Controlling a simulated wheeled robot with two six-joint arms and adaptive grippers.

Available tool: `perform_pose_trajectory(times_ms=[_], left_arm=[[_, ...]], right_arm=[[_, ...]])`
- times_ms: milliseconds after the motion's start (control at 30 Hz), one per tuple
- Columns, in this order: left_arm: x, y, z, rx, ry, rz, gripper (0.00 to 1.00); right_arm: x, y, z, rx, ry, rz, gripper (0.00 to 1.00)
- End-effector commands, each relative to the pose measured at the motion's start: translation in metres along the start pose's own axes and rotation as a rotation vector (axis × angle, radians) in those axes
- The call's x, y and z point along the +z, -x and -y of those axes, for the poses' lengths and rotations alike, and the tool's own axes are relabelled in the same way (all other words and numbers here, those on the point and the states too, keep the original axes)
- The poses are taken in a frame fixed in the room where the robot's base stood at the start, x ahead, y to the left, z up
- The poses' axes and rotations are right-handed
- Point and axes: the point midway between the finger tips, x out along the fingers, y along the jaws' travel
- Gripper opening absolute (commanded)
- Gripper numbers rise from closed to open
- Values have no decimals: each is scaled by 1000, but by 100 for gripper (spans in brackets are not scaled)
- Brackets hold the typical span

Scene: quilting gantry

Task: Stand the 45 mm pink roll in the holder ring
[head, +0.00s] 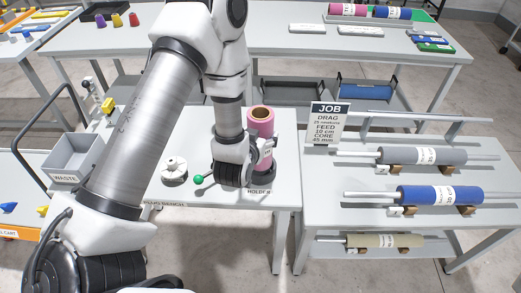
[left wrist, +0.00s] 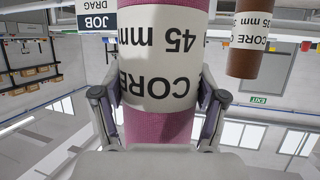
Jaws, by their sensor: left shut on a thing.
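The pink roll (head: 260,122) stands upright above the right part of the bench in the head view, its brown core end up. In the left wrist view the pink roll (left wrist: 165,60) fills the middle, with a white label reading CORE 45 mm. My left gripper (head: 264,155) is shut around it from the side; its fingers (left wrist: 160,115) lie on both sides of the roll. The dark holder ring (head: 263,179) shows in part below the roll, by the HOLDER label. My wrist hides the roll's lower end, so I cannot tell whether it is inside the ring. My right gripper is out of view.
A green-knobbed lever (head: 198,180) and a white round part (head: 174,170) are left of the holder. A grey waste bin (head: 75,160) stands farther left. The JOB sign (head: 329,122) and racked grey (head: 425,156) and blue (head: 440,194) rolls are right.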

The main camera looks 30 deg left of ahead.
Motion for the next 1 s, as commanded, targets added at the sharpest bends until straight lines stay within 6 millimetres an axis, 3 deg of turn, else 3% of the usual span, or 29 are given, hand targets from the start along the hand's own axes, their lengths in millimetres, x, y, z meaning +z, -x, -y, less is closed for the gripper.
perform_pose_trajectory(times_ms=[233, 633, 667, 700, 733, 1000], left_arm=[[37, -16, 0, 1, -2, 0, 28], [45, -19, 0, 1, 0, -2, 28], [45, -19, 0, 1, 0, -2, 78], [44, -18, 0, 1, 0, -2, 93], [44, -18, 0, 1, 0, -2, 96], [44, -18, 0, 1, 0, -1, 96]], right_arm=[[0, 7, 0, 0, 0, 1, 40], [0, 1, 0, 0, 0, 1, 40], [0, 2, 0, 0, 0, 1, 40], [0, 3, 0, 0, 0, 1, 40], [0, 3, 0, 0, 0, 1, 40], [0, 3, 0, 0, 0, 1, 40]])
